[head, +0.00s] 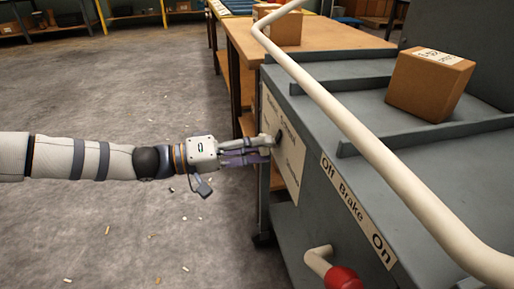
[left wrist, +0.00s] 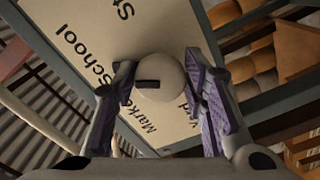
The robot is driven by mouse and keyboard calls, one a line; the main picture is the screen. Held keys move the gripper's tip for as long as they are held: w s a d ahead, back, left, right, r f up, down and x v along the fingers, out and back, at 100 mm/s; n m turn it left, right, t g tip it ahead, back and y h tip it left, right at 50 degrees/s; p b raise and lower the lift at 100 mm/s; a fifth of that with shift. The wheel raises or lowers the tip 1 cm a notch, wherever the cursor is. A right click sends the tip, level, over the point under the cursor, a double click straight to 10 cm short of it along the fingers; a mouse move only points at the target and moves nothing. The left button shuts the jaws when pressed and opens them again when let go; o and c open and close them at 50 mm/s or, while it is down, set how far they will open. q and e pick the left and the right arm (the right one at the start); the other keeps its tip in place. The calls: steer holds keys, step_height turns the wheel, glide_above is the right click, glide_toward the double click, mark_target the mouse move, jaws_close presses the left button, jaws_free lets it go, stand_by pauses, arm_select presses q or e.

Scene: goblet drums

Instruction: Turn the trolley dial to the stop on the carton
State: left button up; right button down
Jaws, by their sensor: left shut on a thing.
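The dial is a round cream knob (left wrist: 165,78) with a dark bar mark, in the left wrist view. It sits on a pale label plate (left wrist: 85,45) whose legible words include "School"; others are partly hidden. In the head view the plate (head: 292,172) is on the grey trolley's (head: 310,200) end panel, and the gripper hides most of the dial. My left gripper (head: 266,148) is shut around the knob, a purple-padded finger on each side (left wrist: 160,88). A brown carton (head: 430,85) stands on the trolley top; its white label (head: 438,57) is too small to read.
A cream handle bar (head: 375,150) runs across above the trolley. A brake lever with a red knob (head: 343,279) juts out below the "Off Brake On" label (head: 352,205). Another carton (head: 282,30) is on a wooden table (head: 320,40) behind. The floor at left is mostly clear.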

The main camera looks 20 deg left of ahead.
arm_select(q)
steer(key=shift+r, duration=0.1)
steer(key=o, duration=1.1)
steer(key=shift+o, duration=0.2)
steer(key=shift+a, duration=0.1)
steer(key=v, duration=1.2)
